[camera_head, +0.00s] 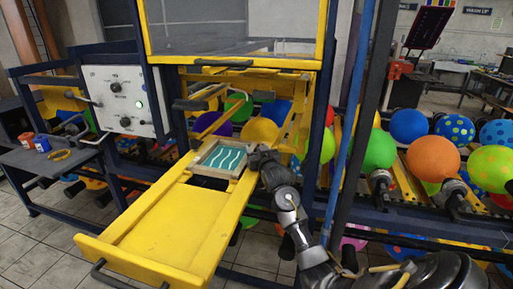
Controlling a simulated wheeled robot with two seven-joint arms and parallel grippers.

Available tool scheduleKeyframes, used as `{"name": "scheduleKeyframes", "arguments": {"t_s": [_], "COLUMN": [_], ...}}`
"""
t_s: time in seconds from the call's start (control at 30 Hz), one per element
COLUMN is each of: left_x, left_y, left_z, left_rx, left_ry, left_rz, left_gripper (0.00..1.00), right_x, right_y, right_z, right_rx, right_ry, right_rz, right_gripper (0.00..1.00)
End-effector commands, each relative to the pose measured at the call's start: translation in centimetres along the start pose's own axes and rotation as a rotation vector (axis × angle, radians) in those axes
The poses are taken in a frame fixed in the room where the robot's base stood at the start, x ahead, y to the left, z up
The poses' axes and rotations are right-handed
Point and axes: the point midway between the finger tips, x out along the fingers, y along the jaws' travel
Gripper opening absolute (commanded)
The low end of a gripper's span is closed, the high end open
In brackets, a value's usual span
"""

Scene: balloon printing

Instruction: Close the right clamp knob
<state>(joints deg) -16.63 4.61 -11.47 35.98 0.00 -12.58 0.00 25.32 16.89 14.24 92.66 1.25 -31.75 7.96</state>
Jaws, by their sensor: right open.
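The printing screen, a teal panel with white wavy lines in a pale frame (223,158), lies on the yellow sliding tray (165,226) under the machine. My right gripper (257,157) is at the right edge of this frame, its arm reaching in from the lower right. It is open, but its dark fingers are small and hard to make out. The right clamp knob is not clearly visible; the gripper covers the frame's right side. I cannot tell whether the fingers touch anything. My left gripper is not in view.
A white control panel (122,101) with knobs stands left of the tray. A grey side table (50,160) holds small cups and a yellow ring. Blue and black posts (350,130) rise close to my right arm. Colorful balloons (433,158) line the rack at the right.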

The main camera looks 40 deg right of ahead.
Motion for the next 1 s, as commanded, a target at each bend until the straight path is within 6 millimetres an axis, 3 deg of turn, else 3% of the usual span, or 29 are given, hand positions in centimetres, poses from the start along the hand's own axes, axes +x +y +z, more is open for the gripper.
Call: {"name": "scheduleKeyframes", "arguments": {"t_s": [0.33, 0.67, 1.0], "left_x": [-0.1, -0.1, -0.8], "left_y": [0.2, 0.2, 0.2], "left_z": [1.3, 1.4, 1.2], "left_rx": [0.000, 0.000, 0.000], "left_ry": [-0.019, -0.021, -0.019], "left_rz": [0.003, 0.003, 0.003], "left_gripper": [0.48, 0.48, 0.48], "right_x": [0.3, 0.3, 0.4], "right_y": [0.0, 0.0, 0.0], "right_z": [0.0, 0.1, -0.2], "right_rx": [-0.001, -0.001, -0.009], "right_ry": [-0.001, -0.001, 0.002], "right_rz": [0.000, 0.000, -0.151], "right_gripper": [0.51, 0.08, 0.07]}}
